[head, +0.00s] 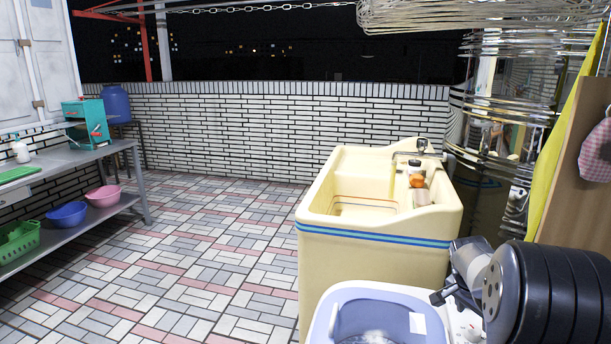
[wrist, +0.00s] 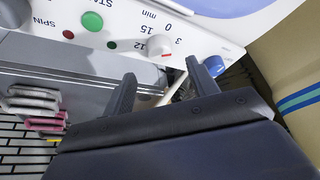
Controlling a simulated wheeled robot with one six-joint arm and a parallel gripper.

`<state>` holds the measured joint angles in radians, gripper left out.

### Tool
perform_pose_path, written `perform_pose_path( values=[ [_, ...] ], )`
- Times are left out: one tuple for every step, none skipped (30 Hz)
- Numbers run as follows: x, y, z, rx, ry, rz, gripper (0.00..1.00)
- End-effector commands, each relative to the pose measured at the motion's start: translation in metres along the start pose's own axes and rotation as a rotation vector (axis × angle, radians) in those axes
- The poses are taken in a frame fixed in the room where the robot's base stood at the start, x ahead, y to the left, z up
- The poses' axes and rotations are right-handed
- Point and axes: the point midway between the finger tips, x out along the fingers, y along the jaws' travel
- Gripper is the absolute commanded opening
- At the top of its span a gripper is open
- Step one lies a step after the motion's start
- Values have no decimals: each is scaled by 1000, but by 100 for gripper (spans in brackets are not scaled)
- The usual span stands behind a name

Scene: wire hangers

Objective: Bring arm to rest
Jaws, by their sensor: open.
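My gripper (wrist: 160,95) is open, its two dark fingers apart in the wrist view. No object shows held between them. Beyond the fingertips is the washing machine's control panel (wrist: 125,30), with a white knob marked with minutes, a blue knob (wrist: 207,68) and a green button (wrist: 92,21). In the head view my arm shows at the lower right, beside the washing machine (head: 322,325). Its dark gripper is partly visible there, over the machine's right side. I cannot tell whether the fingers touch the panel.
A cream sink (head: 370,262) stands just behind the washing machine. Wire hangers (head: 480,14) hang at the upper right. A brown board (head: 572,170) stands at the right. A metal shelf (head: 75,158) with bowls and baskets is at the left. The tiled floor between is clear.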

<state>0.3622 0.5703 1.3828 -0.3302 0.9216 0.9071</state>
Motion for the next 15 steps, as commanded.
perform_pose_path(
  values=[
    [13,0,1,1,-1,1,56],
    [19,0,1,1,-1,1,56],
    [28,1,1,1,-1,2,56],
    [34,1,0,1,-1,2,56],
    [40,1,0,1,-1,2,56],
    [48,1,0,1,-1,2,56],
    [54,1,0,1,0,2,56],
    [60,1,1,0,-1,2,56],
    [68,1,1,0,-1,2,56],
    [66,1,-1,-11,2,-5,56],
    [62,1,-2,-32,2,-16,56],
    [62,1,-2,-57,2,-26,56],
    [62,1,-2,-76,3,-35,56],
    [62,2,-2,-94,2,-41,56],
    [62,2,-2,-118,2,-51,56]
  ],
)
